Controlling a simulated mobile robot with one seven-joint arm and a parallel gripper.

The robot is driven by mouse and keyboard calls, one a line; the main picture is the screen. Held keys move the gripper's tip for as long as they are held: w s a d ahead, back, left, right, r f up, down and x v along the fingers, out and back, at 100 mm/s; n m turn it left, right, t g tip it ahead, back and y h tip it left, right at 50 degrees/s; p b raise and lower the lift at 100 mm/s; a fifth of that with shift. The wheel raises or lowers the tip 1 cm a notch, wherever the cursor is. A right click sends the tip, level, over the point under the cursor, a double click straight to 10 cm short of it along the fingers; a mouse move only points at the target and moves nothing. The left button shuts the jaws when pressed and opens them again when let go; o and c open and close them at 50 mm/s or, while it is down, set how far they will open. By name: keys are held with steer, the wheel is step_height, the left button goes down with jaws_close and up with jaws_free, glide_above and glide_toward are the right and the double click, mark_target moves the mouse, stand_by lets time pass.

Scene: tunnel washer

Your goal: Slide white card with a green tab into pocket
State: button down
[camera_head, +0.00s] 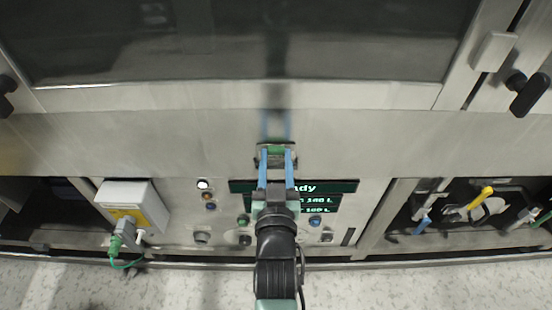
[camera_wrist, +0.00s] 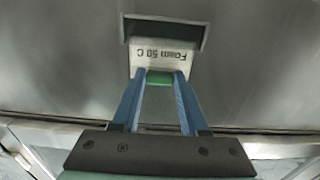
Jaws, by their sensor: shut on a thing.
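The white card (camera_wrist: 163,57) with printed text "Foam 50 C" shows in the wrist view, its text upside down. Its green tab (camera_wrist: 160,78) sits between the blue fingertips of my gripper (camera_wrist: 160,80), which is shut on it. The card's far end is at the dark-framed pocket (camera_wrist: 200,36) on the steel panel; how deep it sits inside I cannot tell. In the head view my gripper (camera_head: 277,150) reaches up to the pocket (camera_head: 262,162), with the green tab (camera_head: 277,150) between the fingers and most of the card hidden.
A display (camera_head: 345,187) reading "dy" and several buttons lie below the pocket, partly behind my arm. A white box (camera_head: 135,200) with a green cable is at left. An open bay (camera_head: 470,205) with a yellow-handled valve is at right. The steel around the pocket is clear.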

steer(key=shift+f, duration=0.1)
steer(key=shift+f+b, duration=0.35)
steer(key=shift+f+b, duration=0.3)
steer(key=shift+f, duration=0.15)
stand_by(0.4)
stand_by(0.4)
steer(key=shift+c, duration=1.8)
jaws_free()
steer(key=shift+s, duration=0.1)
steer(key=s+p, duration=0.1)
steer(key=s, duration=1.1)
steer(key=shift+s+p, duration=0.35)
steer(key=shift+s, duration=0.05)
steer(key=shift+r, duration=0.1)
